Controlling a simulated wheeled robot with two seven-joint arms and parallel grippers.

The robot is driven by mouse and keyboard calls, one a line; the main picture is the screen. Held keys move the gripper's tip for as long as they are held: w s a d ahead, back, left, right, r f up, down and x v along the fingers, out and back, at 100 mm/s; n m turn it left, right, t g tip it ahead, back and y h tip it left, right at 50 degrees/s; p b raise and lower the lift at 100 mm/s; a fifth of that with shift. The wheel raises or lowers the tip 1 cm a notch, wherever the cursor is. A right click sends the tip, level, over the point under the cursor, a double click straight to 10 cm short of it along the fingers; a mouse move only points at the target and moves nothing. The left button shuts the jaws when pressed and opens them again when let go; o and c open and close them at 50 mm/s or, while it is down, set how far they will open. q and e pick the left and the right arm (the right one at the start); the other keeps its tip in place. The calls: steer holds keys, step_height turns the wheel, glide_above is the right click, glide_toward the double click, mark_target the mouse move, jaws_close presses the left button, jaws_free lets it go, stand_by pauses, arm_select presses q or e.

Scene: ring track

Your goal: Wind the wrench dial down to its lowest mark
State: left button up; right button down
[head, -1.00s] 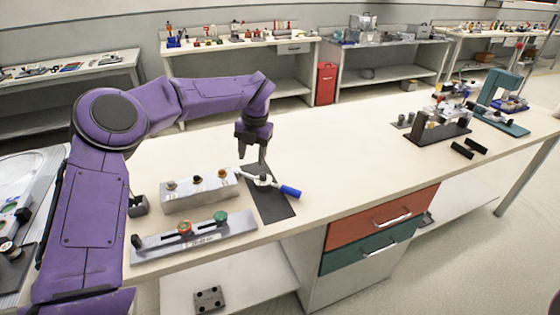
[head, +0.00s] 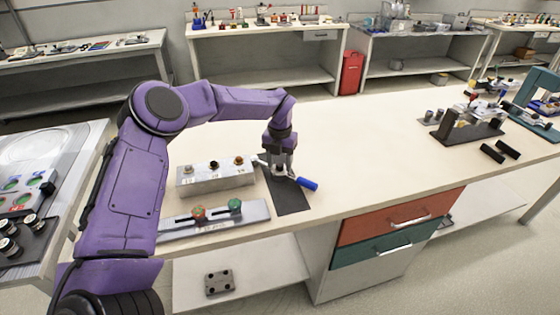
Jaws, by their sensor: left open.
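The wrench lies on a dark mat (head: 290,199) on the bench, its blue handle (head: 307,184) pointing right toward the front. Its round dial sits at the middle of the tool and is mostly hidden by my gripper. My left gripper (head: 281,172) points down over the dial, its fingers apart and low around or beside it. I cannot tell whether the fingers touch it. The dial's marks are too small to read. My right gripper is not in view.
A metal block with several knobs (head: 217,181) stands just left of the mat. A metal rail with red and green knobs (head: 212,219) lies in front of it. Dark fixtures (head: 470,132) stand far right. The bench between is clear.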

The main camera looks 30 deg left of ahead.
arm_select(q)
steer(key=shift+s+r, duration=0.1)
steer(key=shift+c, duration=0.3)
jaws_close()
